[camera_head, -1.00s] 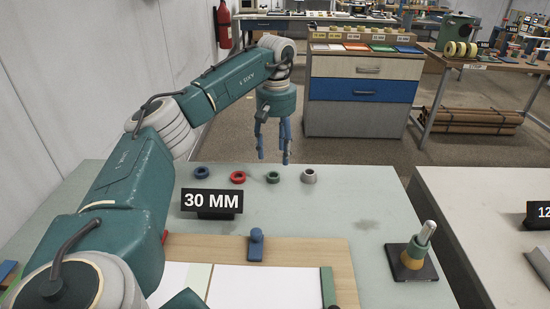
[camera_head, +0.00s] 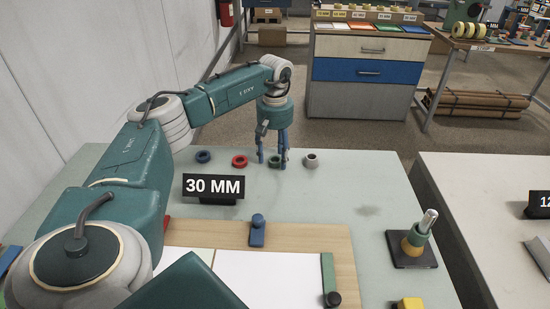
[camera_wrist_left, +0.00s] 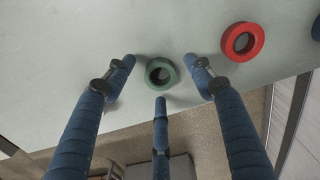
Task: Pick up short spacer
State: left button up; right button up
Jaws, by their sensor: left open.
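A row of ring-shaped spacers lies on the pale green table: a blue ring (camera_head: 203,156), a red ring (camera_head: 240,160), a green ring (camera_head: 275,163) and a light grey ring (camera_head: 311,160). My left gripper (camera_head: 272,157) is open, with its blue fingers pointing down around the green ring. In the left wrist view the green ring (camera_wrist_left: 172,66) lies between the spread fingertips (camera_wrist_left: 160,74), with visible gaps to the fingers. The red ring (camera_wrist_left: 256,39) is off to the right there. Which ring counts as short is not marked. My right gripper is out of view.
A "30 MM" sign (camera_head: 213,188) stands in front of the rings. Nearer are a wooden board (camera_head: 300,236) with white sheets, a blue knob piece (camera_head: 257,231), and a black-based post (camera_head: 412,250) carrying yellow and green rings. The table right of the grey ring is clear.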

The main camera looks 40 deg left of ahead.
pick_arm(q)
jog(key=shift+f, duration=0.45)
jog(key=shift+c, duration=0.5)
jog(key=c, duration=1.1)
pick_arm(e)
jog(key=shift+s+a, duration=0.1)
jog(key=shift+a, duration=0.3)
pick_arm(q)
jog(key=shift+r, duration=0.15)
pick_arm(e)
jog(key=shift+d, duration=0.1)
